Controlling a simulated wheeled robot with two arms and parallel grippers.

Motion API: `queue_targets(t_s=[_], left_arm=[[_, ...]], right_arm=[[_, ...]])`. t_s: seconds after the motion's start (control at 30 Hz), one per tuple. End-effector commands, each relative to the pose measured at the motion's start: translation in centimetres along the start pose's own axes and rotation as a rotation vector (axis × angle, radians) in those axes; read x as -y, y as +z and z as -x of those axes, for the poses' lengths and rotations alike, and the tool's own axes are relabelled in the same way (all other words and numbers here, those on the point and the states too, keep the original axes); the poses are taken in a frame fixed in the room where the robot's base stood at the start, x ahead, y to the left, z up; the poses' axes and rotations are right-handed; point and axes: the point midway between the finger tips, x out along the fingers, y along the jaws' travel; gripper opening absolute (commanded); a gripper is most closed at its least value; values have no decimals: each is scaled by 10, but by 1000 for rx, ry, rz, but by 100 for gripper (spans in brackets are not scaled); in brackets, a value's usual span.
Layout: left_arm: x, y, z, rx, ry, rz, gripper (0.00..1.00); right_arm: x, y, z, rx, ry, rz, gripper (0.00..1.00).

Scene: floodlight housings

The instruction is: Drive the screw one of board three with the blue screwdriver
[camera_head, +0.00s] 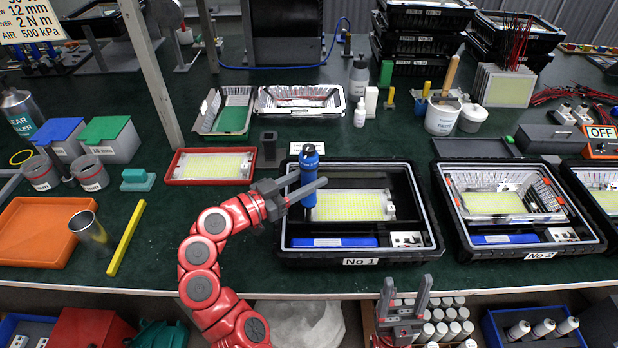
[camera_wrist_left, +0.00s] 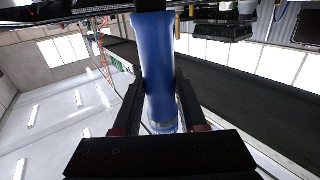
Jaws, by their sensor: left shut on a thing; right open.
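My left gripper (camera_head: 306,188) is shut on the blue screwdriver (camera_head: 308,165), held upright above the left part of the black housing marked No 1 (camera_head: 285,225). In the left wrist view the blue screwdriver (camera_wrist_left: 158,60) stands between the fingers of the left gripper (camera_wrist_left: 158,90). Its tip is not clearly visible. My right gripper (camera_head: 404,296) is open and empty at the table's front edge. A yellow LED board (camera_head: 350,206) lies in housing No 1. A third housing (camera_head: 575,185) is cut off by the right edge, with a board (camera_head: 606,201) partly showing. I cannot make out individual screws.
The housing marked No 2 (camera_head: 455,215) stands between No 1 and the third one. A red tray (camera_head: 178,178) with a board, a yellow bar (camera_head: 125,238) and an orange tray (camera_head: 30,260) lie to the left. White bottles and tubs stand behind. Front table strip is mostly clear.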

Motion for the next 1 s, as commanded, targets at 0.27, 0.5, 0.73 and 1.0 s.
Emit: queue_targets(t_s=[0.27,0.5,0.73,1.0], left_arm=[[0,2,0,0,0,1,0],[0,2,0,0,0,1,0],[0,3,0,0,0,1,0],[0,4,0,0,0,0,0]], right_arm=[[0,0,2,0,0,0,62],[0,1,4,0,0,0,62],[0,1,5,0,0,0,62],[0,1,7,0,0,0,62]])
